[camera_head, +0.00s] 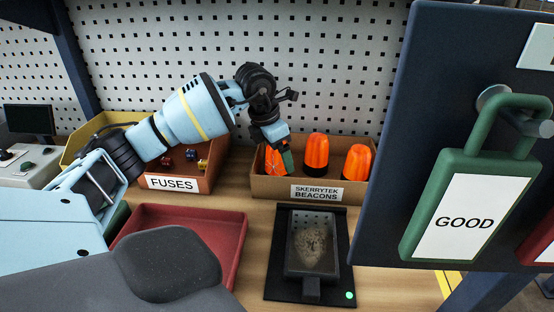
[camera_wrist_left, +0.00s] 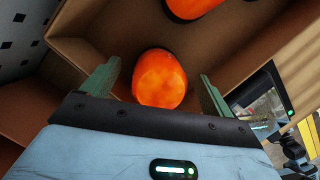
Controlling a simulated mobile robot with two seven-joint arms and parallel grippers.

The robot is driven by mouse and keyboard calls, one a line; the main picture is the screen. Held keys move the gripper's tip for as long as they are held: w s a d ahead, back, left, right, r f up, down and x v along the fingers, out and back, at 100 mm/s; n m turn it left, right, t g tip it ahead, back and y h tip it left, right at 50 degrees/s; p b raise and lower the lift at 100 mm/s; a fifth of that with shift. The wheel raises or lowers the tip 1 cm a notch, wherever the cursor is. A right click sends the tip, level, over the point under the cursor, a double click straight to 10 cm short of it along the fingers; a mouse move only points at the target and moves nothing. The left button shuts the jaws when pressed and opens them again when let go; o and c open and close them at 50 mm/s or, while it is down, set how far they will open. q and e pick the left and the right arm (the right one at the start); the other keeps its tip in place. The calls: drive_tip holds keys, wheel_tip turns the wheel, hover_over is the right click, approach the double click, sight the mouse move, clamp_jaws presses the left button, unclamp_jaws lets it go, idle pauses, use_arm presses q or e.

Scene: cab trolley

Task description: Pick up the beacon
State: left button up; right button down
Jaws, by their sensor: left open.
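Several orange beacons stand in a cardboard box (camera_head: 262,187) labelled SKERRYTEK BEACONS. The middle beacon (camera_head: 316,154) and the right beacon (camera_head: 357,162) show clearly. The left beacon (camera_head: 273,161) is partly hidden behind my left gripper (camera_head: 280,158). In the left wrist view, one beacon (camera_wrist_left: 160,78) sits between the two green fingers of the left gripper (camera_wrist_left: 158,90), with space on both sides. The fingers are open. Another beacon (camera_wrist_left: 193,6) shows at the top edge of that view. My right gripper is not in view.
A box labelled FUSES (camera_head: 208,178) stands left of the beacon box. A dark panel with a green GOOD tag (camera_head: 464,200) blocks the right side. A perforated wall (camera_head: 330,60) stands behind.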

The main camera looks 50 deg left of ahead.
use_arm(q)
drive_tip(key=shift+x, duration=1)
drive_tip(key=c, duration=1.2)
drive_tip(key=shift+r, duration=0.1)
wheel_tip(320, 180, up, 10)
drive_tip(key=shift+f, duration=0.1)
